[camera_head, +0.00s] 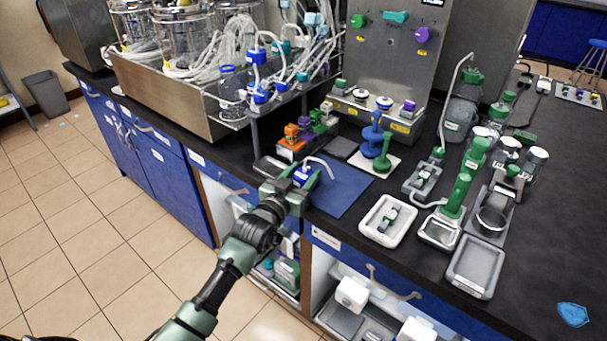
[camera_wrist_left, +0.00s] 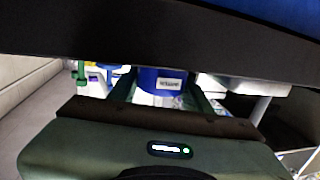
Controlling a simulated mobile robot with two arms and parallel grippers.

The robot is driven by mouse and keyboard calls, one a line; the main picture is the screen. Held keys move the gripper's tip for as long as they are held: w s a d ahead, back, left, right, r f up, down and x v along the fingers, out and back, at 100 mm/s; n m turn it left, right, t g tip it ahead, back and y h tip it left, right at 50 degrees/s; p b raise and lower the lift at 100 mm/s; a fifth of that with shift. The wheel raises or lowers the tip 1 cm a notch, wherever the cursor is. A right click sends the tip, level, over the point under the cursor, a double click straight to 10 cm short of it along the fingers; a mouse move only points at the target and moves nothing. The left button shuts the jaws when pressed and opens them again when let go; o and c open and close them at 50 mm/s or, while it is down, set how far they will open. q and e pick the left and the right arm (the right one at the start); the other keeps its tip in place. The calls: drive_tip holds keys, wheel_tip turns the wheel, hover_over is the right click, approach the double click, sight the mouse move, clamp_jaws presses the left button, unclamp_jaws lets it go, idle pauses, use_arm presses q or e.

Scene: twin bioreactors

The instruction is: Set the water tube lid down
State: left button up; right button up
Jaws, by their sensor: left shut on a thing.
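The water tube lid (camera_head: 303,174) is a blue cap with a thin white tube curving from its top. My left gripper (camera_head: 307,183) is shut on it, over or beside the left part of a blue mat (camera_head: 345,190) near the bench's front edge. Whether the lid touches the mat cannot be told. In the left wrist view the blue lid (camera_wrist_left: 163,80), with a white label, sits between the fingers. The lid's underside is hidden. My right gripper is not in view.
A white tray (camera_head: 373,227) with a small green-topped item lies right of the mat. Bioreactor vessels (camera_head: 185,40) stand back left. The mat's right part is bare.

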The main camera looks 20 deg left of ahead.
use_arm(q)
drive_tip(key=shift+f, duration=0.15)
drive_tip(key=o, duration=1.3)
drive_tip(key=shift+o, duration=0.2)
drive_tip(key=shift+r, duration=0.25)
drive_tip(key=s+a, duration=0.1)
drive_tip(key=s, duration=1.1)
drive_tip(key=shift+a+r, duration=0.25)
drive_tip(key=shift+a, duration=0.15)
